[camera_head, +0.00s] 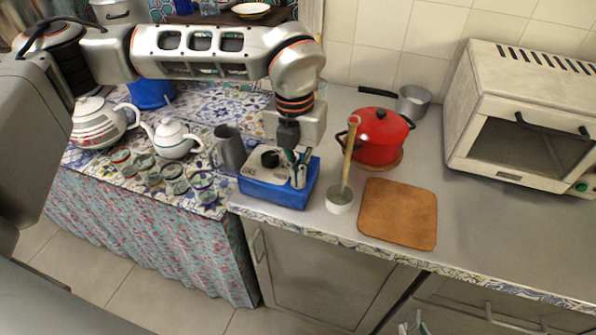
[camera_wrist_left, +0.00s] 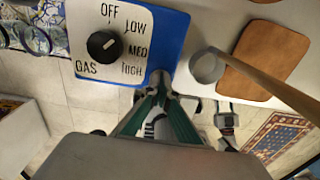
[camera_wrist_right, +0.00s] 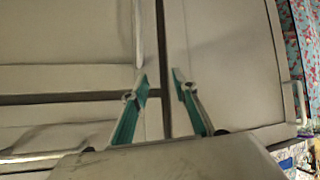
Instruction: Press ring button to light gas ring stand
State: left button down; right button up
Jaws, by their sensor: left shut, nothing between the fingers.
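The gas box is blue (camera_head: 262,190) with a pale top panel (camera_head: 254,172) and a black knob (camera_head: 269,159). In the left wrist view the knob (camera_wrist_left: 103,45) is ringed by OFF, LOW, MED, HIGH and GAS labels. My left gripper (camera_head: 298,172) is shut and empty, pointing down at the box's right side, beside the panel. In the left wrist view its fingertips (camera_wrist_left: 162,90) meet near the blue edge. I cannot make out a separate ring button or the ring stand; the gripper hides part of the box. My right gripper (camera_wrist_right: 158,84) is open and empty, low before the cabinet doors.
A wooden board (camera_head: 398,214) lies farther right. A grey mug (camera_head: 229,150), white teapots (camera_head: 172,139) and several cups stand left. The counter right of the board is clear.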

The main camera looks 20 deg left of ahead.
pick_arm(q)
jog(key=shift+s+f, duration=0.2)
jog(key=shift+f, duration=0.2)
jog(key=r+p, duration=0.1)
jog(key=r, duration=0.2)
jog(key=r+p, duration=0.1)
jog(key=shift+w+a+r+p, duration=0.1)
jog(key=shift+w+r+p, duration=0.15)
jog(key=shift+p, duration=0.05)
notch_tip(320, 180, up, 10)
jog(key=shift+a+b, duration=0.15)
jog(key=shift+b, duration=0.15)
jog(key=shift+r, duration=0.15)
